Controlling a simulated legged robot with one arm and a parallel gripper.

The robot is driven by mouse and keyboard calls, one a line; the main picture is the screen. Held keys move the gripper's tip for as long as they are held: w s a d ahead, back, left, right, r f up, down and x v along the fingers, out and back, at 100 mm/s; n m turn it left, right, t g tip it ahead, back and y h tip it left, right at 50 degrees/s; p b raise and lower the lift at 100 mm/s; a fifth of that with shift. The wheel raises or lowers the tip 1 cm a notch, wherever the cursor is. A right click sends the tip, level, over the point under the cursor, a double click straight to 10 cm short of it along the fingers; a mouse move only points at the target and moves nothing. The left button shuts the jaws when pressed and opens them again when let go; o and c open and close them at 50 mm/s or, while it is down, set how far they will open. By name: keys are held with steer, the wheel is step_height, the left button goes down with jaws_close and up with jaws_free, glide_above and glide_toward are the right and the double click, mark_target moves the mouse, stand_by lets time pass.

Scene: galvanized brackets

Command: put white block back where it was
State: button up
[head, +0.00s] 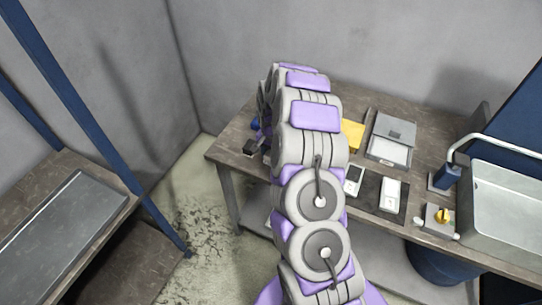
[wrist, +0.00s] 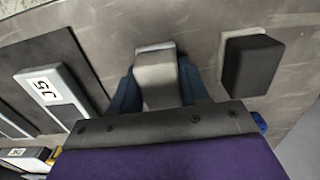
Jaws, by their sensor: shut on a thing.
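My gripper (wrist: 158,88) shows in the wrist view, its dark blue fingers shut on a pale grey-white block (wrist: 156,76). I take this to be the white block. The block is over the brown worktop; I cannot tell whether it touches it. A black block (wrist: 252,64) stands to its right, apart from it. A dark tray (wrist: 72,45) lies to its left, with a marked white block (wrist: 42,86) on it. In the head view my arm hides the held block and most of the gripper; a bit of blue shows (head: 255,124).
In the head view the dark tray (head: 372,188) carries two white pieces. The black block (head: 250,147) is near the worktop's left end. A grey case (head: 394,127), a yellow item (head: 352,133), a yellow-knobbed switch (head: 440,216) and a sink (head: 510,205) are to the right.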

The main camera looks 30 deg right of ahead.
steer(key=shift+d+f, duration=0.1)
steer(key=shift+d, duration=0.1)
steer(key=o, duration=1)
steer(key=shift+a, duration=0.1)
step_height(320, 180, up, 12)
steer(key=p, duration=0.3)
steer(key=s+a+r+n, duration=0.3)
steer(key=s+a+r, duration=0.4)
steer(key=r, duration=0.1)
steer(key=s+a+r+n, duration=0.2)
steer(key=s+a, duration=0.1)
steer(key=s, duration=0.8)
steer(key=s+a+r+n+g, duration=0.1)
steer(key=s+a+r+n, duration=0.2)
steer(key=s, duration=0.8)
steer(key=s+a+r+n, duration=0.2)
steer(key=s+a+r, duration=0.1)
steer(key=s, duration=0.8)
steer(key=shift+a+r+g, duration=0.15)
steer(key=shift+a+g, duration=0.05)
steer(key=shift+g, duration=0.2)
